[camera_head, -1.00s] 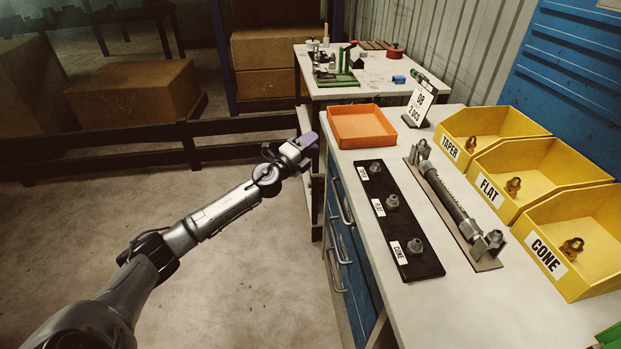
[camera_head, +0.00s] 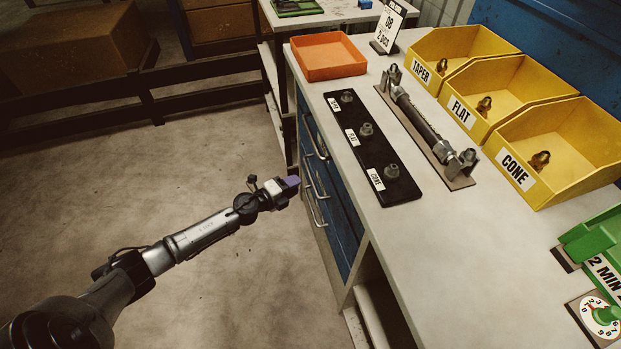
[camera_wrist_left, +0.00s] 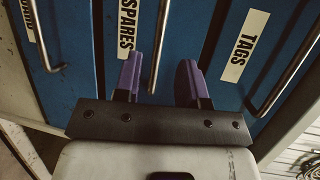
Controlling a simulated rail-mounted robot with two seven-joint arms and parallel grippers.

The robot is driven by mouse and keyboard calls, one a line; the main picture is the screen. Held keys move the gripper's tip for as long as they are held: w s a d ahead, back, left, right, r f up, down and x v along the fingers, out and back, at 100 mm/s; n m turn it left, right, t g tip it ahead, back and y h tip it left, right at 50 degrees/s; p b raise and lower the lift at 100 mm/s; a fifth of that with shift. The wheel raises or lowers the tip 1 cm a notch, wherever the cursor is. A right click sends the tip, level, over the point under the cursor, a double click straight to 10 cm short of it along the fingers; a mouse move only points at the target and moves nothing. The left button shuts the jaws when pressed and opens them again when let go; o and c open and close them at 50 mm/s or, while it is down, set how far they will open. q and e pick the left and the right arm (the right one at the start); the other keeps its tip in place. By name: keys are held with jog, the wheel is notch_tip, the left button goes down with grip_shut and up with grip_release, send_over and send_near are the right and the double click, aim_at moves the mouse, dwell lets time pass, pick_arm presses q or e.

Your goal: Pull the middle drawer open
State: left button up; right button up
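The blue cabinet under the workbench has three drawers with metal bar handles, all looking shut. In the left wrist view the middle drawer (camera_wrist_left: 188,30) carries a "SPARES" label, and its handle (camera_wrist_left: 159,45) runs between my finger pads in the picture. In the head view the middle handle (camera_head: 316,181) is just right of my left gripper (camera_head: 293,182). The left gripper, with purple finger pads, is open in the left wrist view (camera_wrist_left: 161,82), one finger on each side of the handle. I cannot tell whether it touches. My right gripper is out of view.
On the bench top (camera_head: 425,240) are an orange tray (camera_head: 328,70), a black board with fittings (camera_head: 372,150), a hose on a fixture (camera_head: 420,122) and yellow bins (camera_head: 560,150). Open floor (camera_head: 230,130) lies in front of the drawers.

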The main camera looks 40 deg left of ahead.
aim_at(311, 176)
pick_arm(q)
jog(key=b+x, duration=0.2)
jog(key=x, duration=0.5)
jog(key=shift+w+f, duration=0.15)
jog(key=shift+w, duration=0.15)
grip_shut()
dwell(0.4)
